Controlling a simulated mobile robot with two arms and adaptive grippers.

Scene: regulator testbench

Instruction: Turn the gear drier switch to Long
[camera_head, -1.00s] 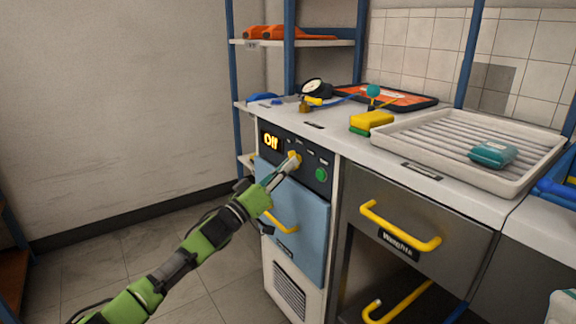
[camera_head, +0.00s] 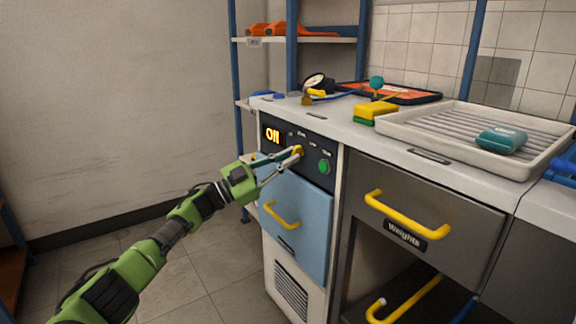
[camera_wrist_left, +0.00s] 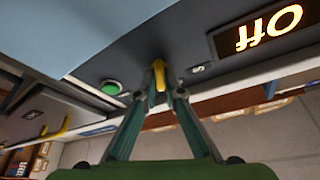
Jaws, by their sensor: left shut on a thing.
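The gear drier is the cabinet with a pale blue door (camera_head: 301,222) and a dark control panel. Its orange display (camera_head: 272,134) reads Off; the display also shows upside down in the left wrist view (camera_wrist_left: 268,30). The yellow switch knob (camera_head: 298,151) sits mid-panel, between the display and a green round button (camera_head: 324,167). My left gripper (camera_head: 290,157) is at the panel with its fingers shut on the yellow knob, which shows between the fingertips in the left wrist view (camera_wrist_left: 159,76). The fingers partly hide the knob. The small position labels are too blurred to read. My right gripper is not in view.
A yellow door handle (camera_head: 281,216) lies below my left gripper. A Weights drawer (camera_head: 425,215) with a yellow handle is to the right. The countertop above holds a sponge (camera_head: 374,111), a gauge (camera_head: 317,83) and a white ribbed tray (camera_head: 393,146).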

